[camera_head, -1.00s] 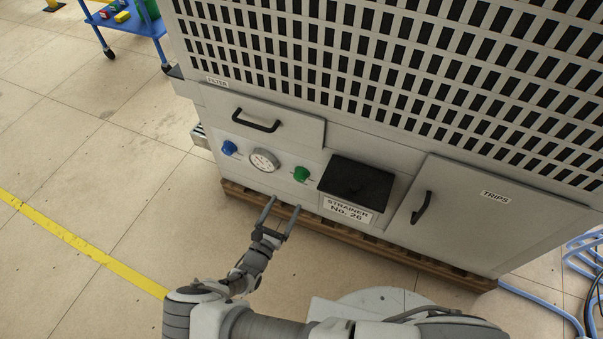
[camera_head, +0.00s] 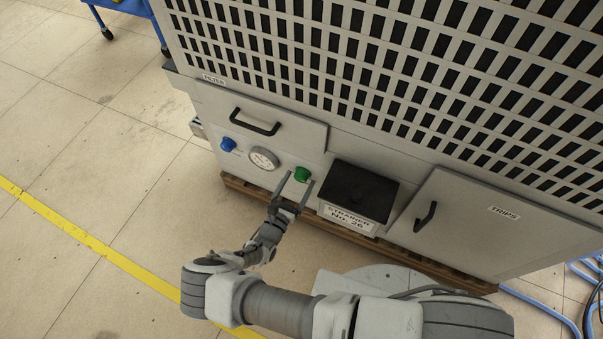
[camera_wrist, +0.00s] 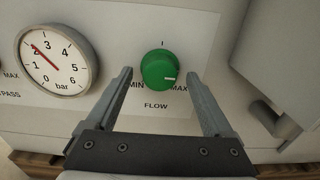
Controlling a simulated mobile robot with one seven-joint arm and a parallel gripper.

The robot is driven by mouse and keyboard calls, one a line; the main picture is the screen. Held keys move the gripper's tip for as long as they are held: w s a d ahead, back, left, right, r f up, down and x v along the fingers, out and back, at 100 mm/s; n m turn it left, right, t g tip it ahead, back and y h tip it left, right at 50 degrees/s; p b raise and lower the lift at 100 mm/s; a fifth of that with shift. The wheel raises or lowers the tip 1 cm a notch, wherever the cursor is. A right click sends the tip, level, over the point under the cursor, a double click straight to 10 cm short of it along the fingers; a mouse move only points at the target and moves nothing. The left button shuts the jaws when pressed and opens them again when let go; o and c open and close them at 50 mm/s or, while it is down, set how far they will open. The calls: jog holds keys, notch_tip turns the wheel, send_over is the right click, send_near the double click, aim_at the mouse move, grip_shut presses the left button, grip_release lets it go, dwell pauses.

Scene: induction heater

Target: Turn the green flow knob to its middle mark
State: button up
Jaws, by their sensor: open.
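The green flow knob (camera_head: 302,174) sits on the light panel of the machine, right of the round gauge. In the wrist view the green knob (camera_wrist: 159,69) has a white pointer line directed right and slightly down, toward the MAX label. MIN is printed at lower left, FLOW below, and a short tick mark (camera_wrist: 162,44) stands above the knob. My gripper (camera_head: 298,180) is open, its fingers at the panel around the knob's lower sides. In the wrist view my gripper (camera_wrist: 158,78) has one finger left and one right of the knob, with gaps; neither visibly touches it.
A blue knob (camera_head: 228,144) is farther left. The black-topped strainer box (camera_head: 357,190) juts out just right of the green knob. A drawer handle (camera_head: 255,123) is above.

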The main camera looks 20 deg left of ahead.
jog(key=shift+w, duration=0.35)
jog(key=shift+c, duration=0.2)
jog(key=c, duration=1.3)
